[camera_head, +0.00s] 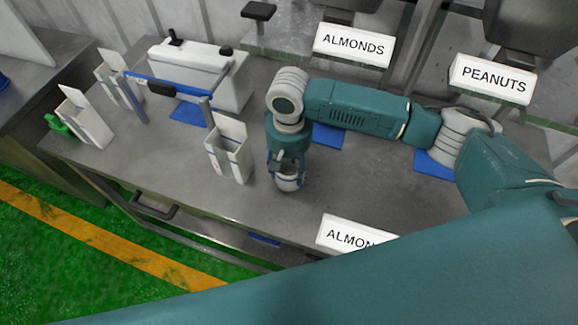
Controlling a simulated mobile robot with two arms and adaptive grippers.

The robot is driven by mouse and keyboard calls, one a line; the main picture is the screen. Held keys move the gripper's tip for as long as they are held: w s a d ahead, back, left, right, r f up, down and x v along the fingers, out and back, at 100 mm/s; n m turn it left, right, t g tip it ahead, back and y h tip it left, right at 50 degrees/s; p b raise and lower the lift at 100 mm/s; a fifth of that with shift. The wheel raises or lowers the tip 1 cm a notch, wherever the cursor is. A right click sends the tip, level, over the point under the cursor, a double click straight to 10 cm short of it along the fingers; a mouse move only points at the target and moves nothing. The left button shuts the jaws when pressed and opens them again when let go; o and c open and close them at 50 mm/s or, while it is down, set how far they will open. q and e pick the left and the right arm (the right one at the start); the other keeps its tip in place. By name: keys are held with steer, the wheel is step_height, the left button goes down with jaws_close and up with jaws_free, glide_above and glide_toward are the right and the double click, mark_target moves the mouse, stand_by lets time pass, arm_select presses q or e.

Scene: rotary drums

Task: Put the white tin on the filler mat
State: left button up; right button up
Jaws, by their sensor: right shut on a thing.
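My right gripper (288,178) points down over the grey table, right of the open white carton nearest it. It is shut on a small whitish thing, the white tin (289,184); the fingers hide part of it. I cannot tell whether the tin touches the table. Blue mats lie on the table: one by the white machine (188,113), one behind my right gripper (328,135), and one partly hidden by my right arm (432,164). I cannot tell which is the filler mat. My left gripper is out of view.
Open white cartons (229,152) stand on the left of the table (190,180). A white machine with a blue bar (200,70) stands behind them. Signs read ALMONDS (353,45) and PEANUTS (491,80). Another sign (352,236) is partly covered by my teal arm in front.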

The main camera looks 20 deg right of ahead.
steer(key=shift+f, duration=0.25)
steer(key=shift+f, duration=0.1)
steer(key=o, duration=1.2)
